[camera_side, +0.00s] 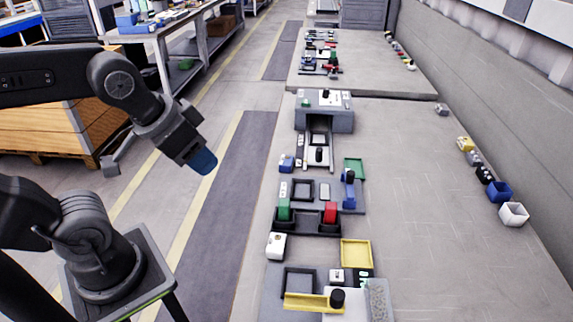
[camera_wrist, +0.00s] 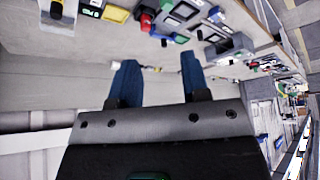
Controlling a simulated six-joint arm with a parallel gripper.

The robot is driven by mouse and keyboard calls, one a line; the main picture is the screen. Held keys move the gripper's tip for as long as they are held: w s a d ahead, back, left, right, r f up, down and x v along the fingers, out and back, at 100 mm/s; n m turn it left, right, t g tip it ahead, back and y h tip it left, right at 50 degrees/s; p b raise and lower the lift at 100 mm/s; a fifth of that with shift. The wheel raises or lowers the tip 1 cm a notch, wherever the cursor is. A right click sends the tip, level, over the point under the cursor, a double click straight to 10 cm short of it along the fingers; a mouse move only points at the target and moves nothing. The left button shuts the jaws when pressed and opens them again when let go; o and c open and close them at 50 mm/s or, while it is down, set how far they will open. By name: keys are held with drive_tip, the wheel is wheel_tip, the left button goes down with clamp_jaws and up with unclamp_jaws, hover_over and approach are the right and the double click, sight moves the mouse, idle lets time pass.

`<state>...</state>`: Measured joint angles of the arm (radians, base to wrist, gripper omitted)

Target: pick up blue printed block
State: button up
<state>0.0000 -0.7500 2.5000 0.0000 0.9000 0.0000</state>
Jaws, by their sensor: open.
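Several blue things are on the long grey table, and I cannot tell which is the printed block. A small blue and white block (camera_side: 286,163) is left of the grey slotted fixture. A blue upright piece (camera_side: 348,190) with a black top stands at the right side of a dark tray. A blue open-topped box (camera_side: 500,191) is near the wall. My gripper (camera_side: 203,162) is in the air left of the table, over the floor, apart from all of them. In the wrist view my gripper (camera_wrist: 158,80) has two blue fingers apart with nothing between.
A grey fixture (camera_side: 323,118) stands mid-table. A dark tray (camera_side: 308,226) holds a green and a red block. A yellow tray (camera_side: 356,254), a white block (camera_side: 276,246) and a white box (camera_side: 514,214) are nearby. The table's middle right is clear. A wall borders the right.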

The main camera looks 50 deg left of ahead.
drive_tip(key=o, duration=0.6)
drive_tip(key=shift+c, duration=0.2)
drive_tip(key=n+g+y, duration=0.1)
drive_tip(key=n+g, duration=0.3)
drive_tip(key=n, duration=0.4)
hover_over(286, 160)
drive_tip(key=d, duration=0.1)
drive_tip(key=f, duration=2.2)
drive_tip(key=shift+s+d+f, duration=0.1)
drive_tip(key=shift+s+f, duration=0.1)
drive_tip(key=shift+f, duration=0.2)
drive_tip(key=shift+w+a+f, duration=0.1)
drive_tip(key=shift+a+f, duration=0.05)
drive_tip(key=shift+f, duration=0.85)
drive_tip(key=shift+a+f, duration=0.2)
drive_tip(key=shift+f, duration=0.75)
drive_tip(key=shift+w+a+f, duration=0.1)
drive_tip(key=shift+a+f, duration=0.05)
drive_tip(key=shift+f, duration=0.85)
